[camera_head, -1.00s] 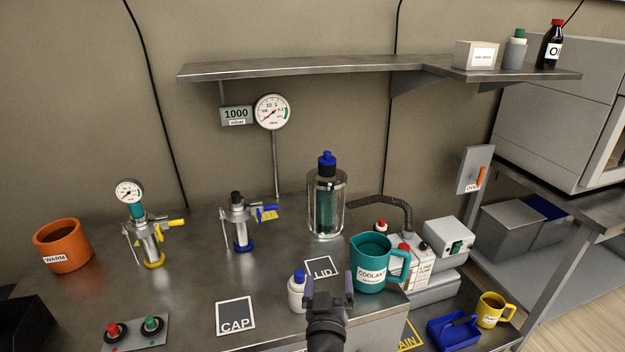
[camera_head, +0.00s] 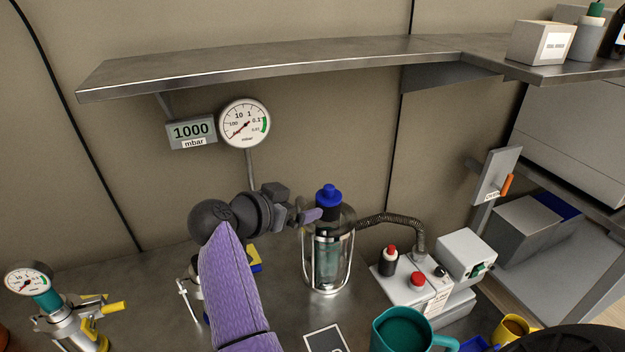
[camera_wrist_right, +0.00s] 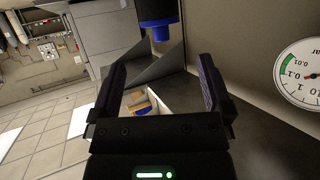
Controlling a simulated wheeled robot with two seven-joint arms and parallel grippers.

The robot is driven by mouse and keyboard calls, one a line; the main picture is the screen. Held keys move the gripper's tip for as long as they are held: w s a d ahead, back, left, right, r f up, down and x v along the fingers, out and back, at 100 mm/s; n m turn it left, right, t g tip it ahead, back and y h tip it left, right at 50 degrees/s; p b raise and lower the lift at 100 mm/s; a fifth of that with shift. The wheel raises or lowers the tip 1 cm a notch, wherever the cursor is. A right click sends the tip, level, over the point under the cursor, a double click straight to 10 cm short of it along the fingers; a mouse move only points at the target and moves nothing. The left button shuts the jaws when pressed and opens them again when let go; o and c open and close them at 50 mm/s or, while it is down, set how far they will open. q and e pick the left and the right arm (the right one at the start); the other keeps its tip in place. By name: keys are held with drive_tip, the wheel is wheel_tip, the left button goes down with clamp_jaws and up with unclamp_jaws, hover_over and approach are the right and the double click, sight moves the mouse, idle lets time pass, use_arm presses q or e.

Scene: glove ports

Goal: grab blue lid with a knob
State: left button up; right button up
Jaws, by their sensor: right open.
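The blue lid with a knob (camera_head: 328,194) sits upright on top of a dark neck, above a clear glass vessel (camera_head: 341,265) with a teal inside. My right gripper (camera_head: 308,215) is at the left of the lid and dark neck, its fingers pointing right towards them. In the right wrist view the gripper (camera_wrist_right: 160,85) is open and empty. The blue lid (camera_wrist_right: 157,26) shows there at the top, under a dark body, in line with the gap between the fingers. In the head view I cannot tell whether a finger touches the neck. My left gripper is not in view.
A hose (camera_head: 395,220) and pump box (camera_head: 410,280) stand right of the vessel. A teal jug (camera_head: 400,332) is in front.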

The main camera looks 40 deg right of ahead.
sight(326, 196)
drive_tip(key=b+x, duration=0.3)
drive_tip(key=x, duration=0.6)
drive_tip(key=shift+f+b, duration=0.1)
drive_tip(key=shift+b, duration=0.3)
drive_tip(key=shift+d, duration=0.2)
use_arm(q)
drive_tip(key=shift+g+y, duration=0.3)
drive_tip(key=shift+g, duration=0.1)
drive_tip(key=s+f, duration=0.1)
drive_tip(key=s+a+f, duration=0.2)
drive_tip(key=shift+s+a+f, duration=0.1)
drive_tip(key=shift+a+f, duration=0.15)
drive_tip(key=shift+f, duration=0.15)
